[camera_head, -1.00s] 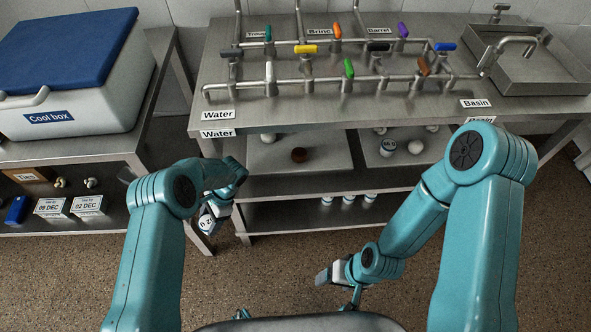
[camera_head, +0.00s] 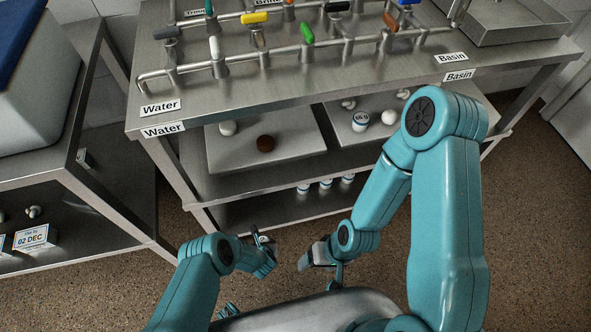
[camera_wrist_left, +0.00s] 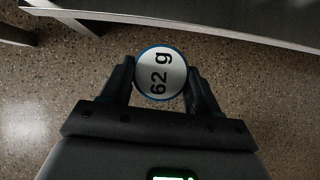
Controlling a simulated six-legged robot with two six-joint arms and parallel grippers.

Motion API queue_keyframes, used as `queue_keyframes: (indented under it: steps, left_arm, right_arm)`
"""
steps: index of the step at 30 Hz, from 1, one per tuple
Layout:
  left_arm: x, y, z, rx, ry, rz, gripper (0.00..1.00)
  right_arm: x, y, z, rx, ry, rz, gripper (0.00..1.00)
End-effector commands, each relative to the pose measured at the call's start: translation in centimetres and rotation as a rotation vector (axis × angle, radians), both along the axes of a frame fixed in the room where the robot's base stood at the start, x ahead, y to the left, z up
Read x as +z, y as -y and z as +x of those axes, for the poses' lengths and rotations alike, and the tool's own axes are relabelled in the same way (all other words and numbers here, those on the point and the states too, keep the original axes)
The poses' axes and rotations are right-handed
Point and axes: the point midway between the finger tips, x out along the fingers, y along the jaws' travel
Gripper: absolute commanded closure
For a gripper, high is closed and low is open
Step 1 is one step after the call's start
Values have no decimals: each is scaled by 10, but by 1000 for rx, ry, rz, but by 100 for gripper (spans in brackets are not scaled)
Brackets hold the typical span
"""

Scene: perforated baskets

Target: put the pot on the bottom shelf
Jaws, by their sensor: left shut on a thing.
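A round pot (camera_wrist_left: 160,73) with a blue rim and a "62 g" lid shows in the left wrist view. My left gripper (camera_wrist_left: 160,66) is shut on it, one finger on each side. In the head view my left gripper (camera_head: 263,240) hangs in front of the bench, and the pot is not clear there. The bottom shelf (camera_head: 260,211) lies low under the bench, with several white pots (camera_head: 325,184) toward its back. My right gripper (camera_head: 318,254) is low, just right of the left one; its jaw opening cannot be made out.
The shelf above holds two trays: one (camera_head: 225,160) with a white and a brown ball, one (camera_head: 345,135) with white balls and a labelled pot (camera_head: 360,121). Valve pipes (camera_head: 265,62) run along the bench top. A side table (camera_head: 100,185) stands left. The bottom shelf's front is clear.

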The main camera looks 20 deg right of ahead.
Motion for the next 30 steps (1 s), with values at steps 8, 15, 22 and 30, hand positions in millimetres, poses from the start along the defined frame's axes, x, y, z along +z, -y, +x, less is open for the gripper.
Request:
queue_keyframes:
  steps: [8,15,22,30]
  left_arm:
    - [-3,3,45,6,9,1,70]
    - [-5,7,106,7,7,-3,70]
    - [-3,8,137,7,8,-1,70]
    - [0,8,150,7,5,3,70]
  right_arm:
    - [-16,0,0,0,1,0,28]
    - [-46,0,0,0,0,0,28]
    - [-63,0,0,0,0,0,28]
    - [-72,0,0,0,0,0,28]
